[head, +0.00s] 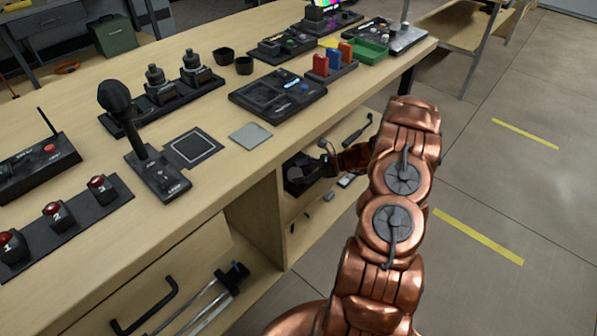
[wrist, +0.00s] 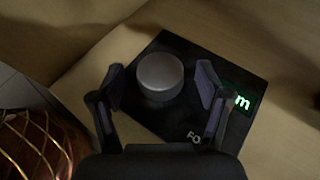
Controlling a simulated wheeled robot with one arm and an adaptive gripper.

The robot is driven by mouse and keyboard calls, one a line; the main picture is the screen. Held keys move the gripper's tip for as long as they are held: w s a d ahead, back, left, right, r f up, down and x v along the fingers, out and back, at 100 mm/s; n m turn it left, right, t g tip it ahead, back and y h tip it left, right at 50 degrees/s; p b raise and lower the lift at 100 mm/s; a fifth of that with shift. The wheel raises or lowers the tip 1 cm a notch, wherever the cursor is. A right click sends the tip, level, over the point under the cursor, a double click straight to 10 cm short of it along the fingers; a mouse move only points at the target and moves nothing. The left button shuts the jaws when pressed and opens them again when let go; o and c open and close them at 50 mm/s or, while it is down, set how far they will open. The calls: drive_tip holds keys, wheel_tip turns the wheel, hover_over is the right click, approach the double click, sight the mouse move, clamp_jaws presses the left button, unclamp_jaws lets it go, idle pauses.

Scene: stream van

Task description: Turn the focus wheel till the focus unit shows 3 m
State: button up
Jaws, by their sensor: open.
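The focus unit (wrist: 183,113) is a black box with a grey round focus wheel (wrist: 160,77) on top, seen in the wrist view. My gripper (wrist: 160,90) is open, with one finger on each side of the wheel and a visible gap to each. A lit green-edged display (wrist: 243,102) at the unit's right shows an "m"; the right finger hides what stands before it, so I cannot read the number.
The wooden bench (head: 225,175) above the shelf holds a microphone (head: 150,150), red buttons and several control boxes. A drawer handle (head: 145,307) is at the lower left. The floor (head: 500,185) to the right is clear.

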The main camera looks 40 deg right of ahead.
drive_tip(key=shift+w+a+f, duration=0.15)
drive_tip(key=shift+a+f, duration=0.05)
drive_tip(key=shift+a, duration=0.05)
drive_tip(key=shift+c, duration=0.2)
drive_tip(key=c, duration=1.1)
drive_tip(key=shift+r, duration=0.1)
drive_tip(key=shift+w, duration=0.1)
drive_tip(key=shift+n+y+p, duration=0.3)
drive_tip(key=shift+p, duration=0.05)
drive_tip(key=o, duration=1.1)
drive_tip(key=shift+o, duration=0.2)
drive_tip(key=shift+d, duration=0.1)
